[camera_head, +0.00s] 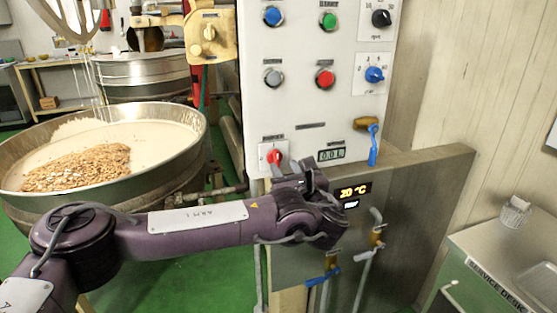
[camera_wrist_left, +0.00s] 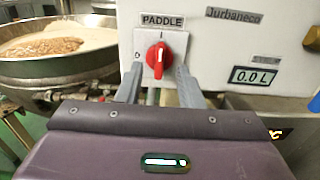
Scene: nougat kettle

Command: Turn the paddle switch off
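The paddle switch is a red rotary knob (camera_head: 274,156) on a small white plate, low on the white control panel (camera_head: 300,108). In the left wrist view the knob (camera_wrist_left: 157,60) sits under a "PADDLE" label, with a mark above it and one at its left. Its white pointer stands about upright. My left gripper (camera_wrist_left: 161,78) is open, with one finger on each side below the knob; I cannot tell whether they touch it. In the head view my left gripper (camera_head: 283,171) is just below the switch, partly hidden by its wrist. My right gripper is not in view.
A large kettle (camera_head: 195,128) with white mass and nuts stands at the left. Other buttons and knobs are higher on the panel. A blue-handled valve (camera_head: 372,145) and a "0.0 L" display (camera_head: 331,154) are right of the switch. A steel counter (camera_head: 510,255) is at the right.

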